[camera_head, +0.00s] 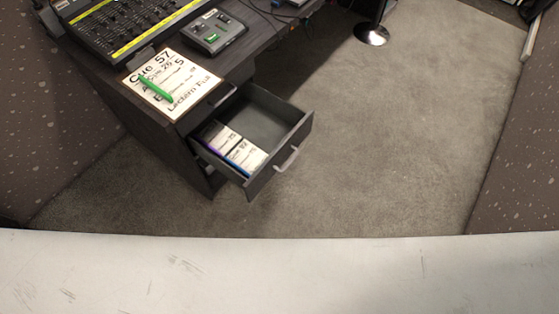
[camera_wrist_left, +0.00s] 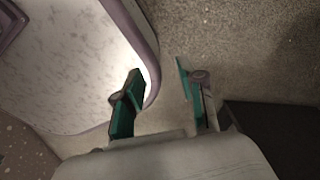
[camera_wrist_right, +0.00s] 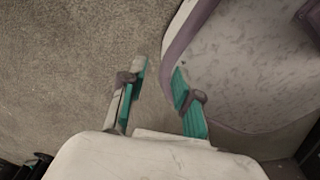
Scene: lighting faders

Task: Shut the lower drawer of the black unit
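The black unit (camera_head: 148,118) stands under the desk at the left of the head view. Its open drawer (camera_head: 292,132) is pulled out toward the right, with a light bar handle (camera_head: 287,160) on its front. Small boxes with white labels (camera_head: 236,148) lie inside it. A narrow front (camera_head: 206,103) shows just above the open drawer, close to the unit. My left gripper (camera_wrist_left: 157,82) is open and empty over carpet beside my own pale base. My right gripper (camera_wrist_right: 158,78) is also open and empty over carpet. Neither gripper shows in the head view.
A fader console (camera_head: 125,30), a small control box (camera_head: 213,32) and a cue sheet (camera_head: 172,82) with a green marker (camera_head: 156,88) lie on the desktop. A round dark stand base (camera_head: 371,34) is on the floor behind. The carpet (camera_head: 400,140) right of the drawer is clear.

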